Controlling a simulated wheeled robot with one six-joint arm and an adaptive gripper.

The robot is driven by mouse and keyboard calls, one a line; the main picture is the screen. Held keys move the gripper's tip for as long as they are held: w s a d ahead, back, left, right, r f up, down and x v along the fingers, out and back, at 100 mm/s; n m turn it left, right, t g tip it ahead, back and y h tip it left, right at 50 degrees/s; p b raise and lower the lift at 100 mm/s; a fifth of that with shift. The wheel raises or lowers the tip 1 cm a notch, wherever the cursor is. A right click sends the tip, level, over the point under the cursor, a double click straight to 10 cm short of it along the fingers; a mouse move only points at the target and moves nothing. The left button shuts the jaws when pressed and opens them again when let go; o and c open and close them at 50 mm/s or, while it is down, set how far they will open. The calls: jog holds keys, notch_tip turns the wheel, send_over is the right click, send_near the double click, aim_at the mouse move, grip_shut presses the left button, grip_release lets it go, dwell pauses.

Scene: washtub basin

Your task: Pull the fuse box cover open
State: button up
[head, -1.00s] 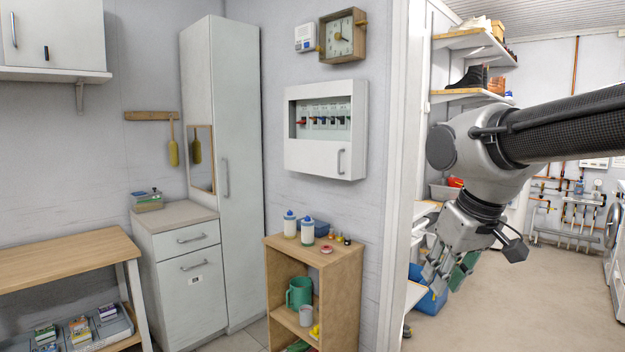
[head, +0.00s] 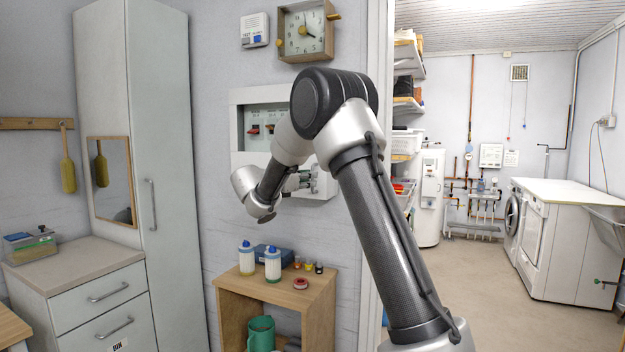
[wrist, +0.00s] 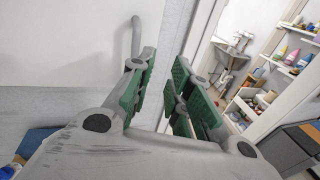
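The white fuse box (head: 236,125) hangs on the wall in the head view, with red and dark switches in its upper opening. Its lower white cover (head: 243,160) looks shut; my arm hides part of the box. The handle's lower end is hidden behind the left finger.
A wooden shelf unit (head: 228,296) with bottles (head: 272,264) and a small red roll stands below the box. A clock (head: 304,32) hangs above it. A tall white cabinet (head: 165,150) stands left. The doorway edge (head: 379,110) is close on the right.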

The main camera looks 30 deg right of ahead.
aim_at(313, 189)
jog(key=shift+n+t, duration=0.7)
jog(key=shift+n, duration=0.2)
jog(key=w+d, duration=0.1)
jog(key=w, duration=0.1)
jog(key=w+d, duration=0.2)
jog(key=w+d+f, duration=0.1)
jog(key=w+d, duration=0.1)
jog(key=shift+w+d, duration=0.15)
jog(key=shift+w, duration=0.05)
grip_shut()
